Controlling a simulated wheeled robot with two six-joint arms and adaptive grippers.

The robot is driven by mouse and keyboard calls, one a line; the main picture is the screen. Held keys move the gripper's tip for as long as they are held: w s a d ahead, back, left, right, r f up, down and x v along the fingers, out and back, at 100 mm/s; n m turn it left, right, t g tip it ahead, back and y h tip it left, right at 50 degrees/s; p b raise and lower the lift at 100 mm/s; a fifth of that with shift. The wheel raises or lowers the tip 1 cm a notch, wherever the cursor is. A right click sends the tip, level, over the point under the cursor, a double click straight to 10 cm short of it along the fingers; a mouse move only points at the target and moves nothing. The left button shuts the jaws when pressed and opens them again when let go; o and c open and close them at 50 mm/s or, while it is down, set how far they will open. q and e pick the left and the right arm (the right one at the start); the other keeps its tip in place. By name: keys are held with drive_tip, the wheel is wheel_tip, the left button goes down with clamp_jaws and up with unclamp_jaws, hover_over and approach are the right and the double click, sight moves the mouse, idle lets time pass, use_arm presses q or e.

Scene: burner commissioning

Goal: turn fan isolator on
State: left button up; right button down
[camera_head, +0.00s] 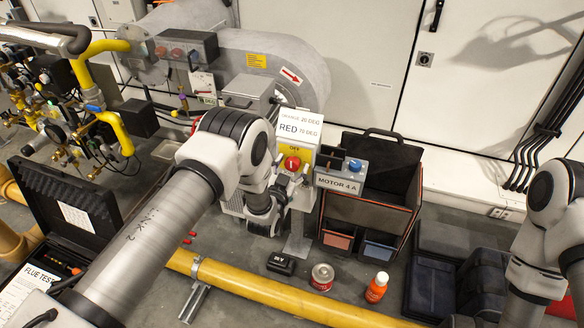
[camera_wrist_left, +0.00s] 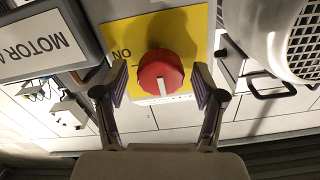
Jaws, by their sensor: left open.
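The fan isolator is a red rotary knob (camera_head: 292,163) on a yellow plate (camera_head: 306,157), on a post-mounted box. In the left wrist view the red knob (camera_wrist_left: 160,73) sits in the middle of the yellow plate (camera_wrist_left: 196,22). Its white pointer mark points down in that picture, and an upside-down ON label lies to its left. My left gripper (camera_wrist_left: 160,88) is open, with one finger on each side of the knob; I cannot tell whether they touch it. In the head view the left gripper (camera_head: 281,188) is at the knob, partly hidden by its own arm. My right gripper is out of view.
A MOTOR sign (camera_head: 338,184) and a blue button (camera_head: 355,164) are right of the isolator. A tool bag (camera_head: 372,212) stands behind them. A yellow pipe (camera_head: 262,287) crosses the floor, near a red tin (camera_head: 322,276) and orange bottle (camera_head: 377,289).

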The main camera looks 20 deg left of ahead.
use_arm(q)
drive_tip(key=shift+w, duration=0.2)
drive_tip(key=shift+c, duration=0.4)
drive_tip(key=c, duration=1.1)
